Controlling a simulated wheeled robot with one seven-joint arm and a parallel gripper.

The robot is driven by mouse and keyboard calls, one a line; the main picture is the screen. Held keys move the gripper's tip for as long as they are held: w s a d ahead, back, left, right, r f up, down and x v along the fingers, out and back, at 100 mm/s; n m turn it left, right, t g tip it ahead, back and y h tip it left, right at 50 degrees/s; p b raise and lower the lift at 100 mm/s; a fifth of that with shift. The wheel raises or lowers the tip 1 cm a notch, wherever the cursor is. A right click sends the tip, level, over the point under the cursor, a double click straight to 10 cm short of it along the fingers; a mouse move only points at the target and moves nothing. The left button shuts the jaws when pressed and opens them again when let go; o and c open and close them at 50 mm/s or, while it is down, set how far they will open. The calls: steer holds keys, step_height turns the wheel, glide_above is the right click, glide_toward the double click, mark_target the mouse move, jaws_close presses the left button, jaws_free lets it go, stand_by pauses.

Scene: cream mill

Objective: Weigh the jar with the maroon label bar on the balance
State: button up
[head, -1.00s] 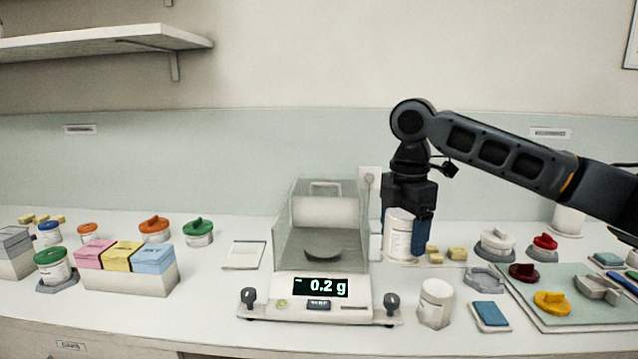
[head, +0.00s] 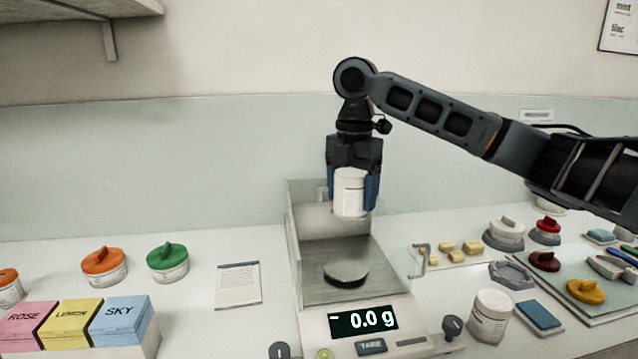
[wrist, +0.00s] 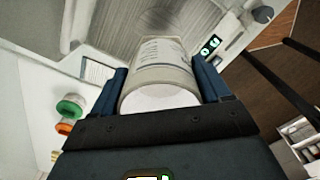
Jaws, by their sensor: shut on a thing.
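My gripper (head: 352,198) is shut on a white jar (head: 350,190) and holds it upright by its sides. The jar is in the air above the balance (head: 395,322), apart from the round weighing pan (head: 345,272). In the wrist view the jar (wrist: 158,78) sits between my two blue fingers; its label shows only faint dark lines, and I cannot make out a maroon bar. The balance display (head: 363,320) reads 0.0 g with a minus mark. Glass walls of the draft shield (head: 302,245) stand around the pan.
Another white jar (head: 490,315) stands right of the balance, near a blue pad (head: 540,315). Yellow blocks (head: 462,247) lie behind it. Orange (head: 103,265) and green-lidded (head: 168,262) jars, a card (head: 238,285) and coloured boxes (head: 75,325) are left.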

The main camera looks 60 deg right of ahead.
steer(key=shift+w+f, duration=0.2)
steer(key=shift+w, duration=0.05)
step_height(320, 180, down, 11)
steer(key=b, duration=0.8)
steer(key=shift+r, duration=0.1)
steer(key=shift+f+b, duration=0.4)
steer(key=shift+f, duration=0.2)
steer(key=shift+f, duration=0.2)
steer(key=o, duration=1.1)
steer(key=shift+c, duration=0.2)
steer(key=shift+r, duration=3.9)
